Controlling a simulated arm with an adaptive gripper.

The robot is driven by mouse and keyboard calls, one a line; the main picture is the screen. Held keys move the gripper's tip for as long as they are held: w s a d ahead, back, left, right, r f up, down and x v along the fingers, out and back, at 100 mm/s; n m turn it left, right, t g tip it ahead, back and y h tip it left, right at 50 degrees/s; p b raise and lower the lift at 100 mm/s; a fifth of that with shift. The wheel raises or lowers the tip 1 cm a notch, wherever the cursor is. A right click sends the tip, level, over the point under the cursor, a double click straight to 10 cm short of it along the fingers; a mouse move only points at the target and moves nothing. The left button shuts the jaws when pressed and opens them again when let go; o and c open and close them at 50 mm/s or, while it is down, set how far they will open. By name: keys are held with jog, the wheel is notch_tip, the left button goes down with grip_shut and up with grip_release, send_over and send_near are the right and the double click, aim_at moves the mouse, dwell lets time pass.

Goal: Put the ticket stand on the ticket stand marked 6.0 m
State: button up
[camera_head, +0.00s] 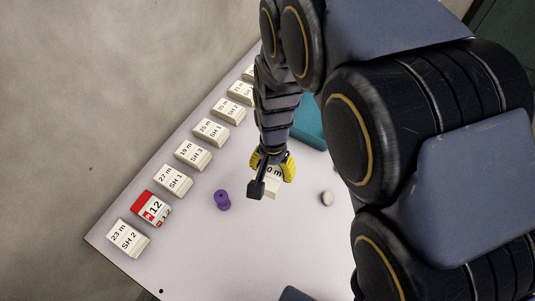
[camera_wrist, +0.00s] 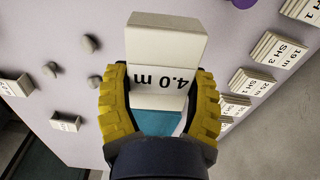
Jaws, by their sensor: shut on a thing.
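My gripper (camera_head: 271,176) is shut on a cream ticket stand (camera_head: 272,184) and holds it over the table. In the wrist view the held ticket stand (camera_wrist: 164,50) sits between the yellow finger pads of my gripper (camera_wrist: 160,97), with "4.0 m" on the face towards the camera. Another small ticket stand (camera_wrist: 66,122) lies at the lower left of the wrist view; its marking is too small to read. A further ticket stand (camera_wrist: 14,86) is at the left edge, also unreadable. I cannot make out a stand marked 6.0 m.
A row of cream stands (camera_head: 173,180) lines the table's left edge, with a red-topped stand (camera_head: 151,208) among them. A purple spool-like piece (camera_head: 222,200) and a pale stone (camera_head: 326,198) lie near my gripper. A teal object (camera_head: 310,124) is behind it.

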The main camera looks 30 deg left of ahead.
jog(key=shift+s+d+r, duration=0.2)
jog(key=shift+s+d, duration=0.1)
jog(key=w+d+r+m, duration=0.1)
jog(key=w+d+m, duration=0.35)
jog(key=d, duration=0.25)
jog(key=w+d+r+m, duration=0.1)
jog(key=w+d+m, duration=0.35)
jog(key=d, duration=0.35)
jog(key=s+d+r+m, duration=0.1)
jog(key=d+r+m, duration=0.1)
jog(key=d+m, duration=1.1)
jog(key=w+d+f+n, duration=0.1)
jog(key=w+d+f, duration=0.1)
jog(key=w+f, duration=0.1)
jog(key=w+d+f+n, duration=0.1)
jog(key=w+d+f, duration=0.1)
jog(key=w, duration=0.3)
jog(key=w+d+f, duration=0.2)
jog(key=w+f, duration=0.2)
jog(key=shift+d+f+n, duration=0.1)
jog(key=shift+d+n, duration=0.1)
jog(key=shift+n, duration=0.2)
jog(key=shift+w+d+f, duration=0.1)
jog(key=shift+w+f, duration=0.15)
jog(key=shift+w, duration=0.1)
jog(key=shift+w+f, duration=0.15)
jog(key=shift+f, duration=1.6)
